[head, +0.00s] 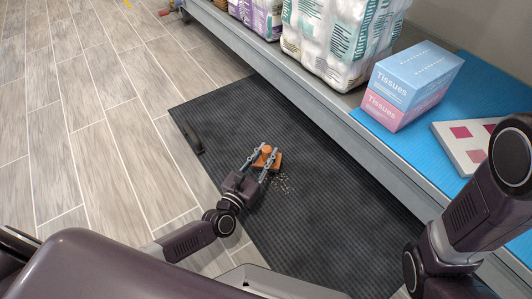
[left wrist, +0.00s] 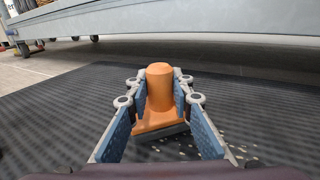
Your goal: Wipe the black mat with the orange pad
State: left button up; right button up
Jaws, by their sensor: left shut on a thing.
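The black mat (head: 315,150) lies on the floor along the front of the shelf; it also shows in the left wrist view (left wrist: 60,110). The orange pad (head: 275,160) has a rounded knob on a flat base and is at the mat's middle left. My left gripper (head: 265,159) is shut on the pad's knob. In the left wrist view the pad (left wrist: 159,90) stands upright between the fingers; whether its base touches the mat is hard to tell. Pale crumbs (head: 282,184) lie on the mat just beside the pad. My right gripper is out of view.
A low shelf (head: 345,118) runs along the mat's far side, holding tissue boxes (head: 395,102), wrapped packs (head: 325,45) and a flat box (head: 465,143). A dark bar-shaped thing (head: 193,138) lies at the mat's left edge. Tiled floor (head: 90,120) at left is clear.

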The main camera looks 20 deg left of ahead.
pick_arm(q)
jog(key=shift+f+b, duration=0.4)
jog(key=shift+f, duration=0.35)
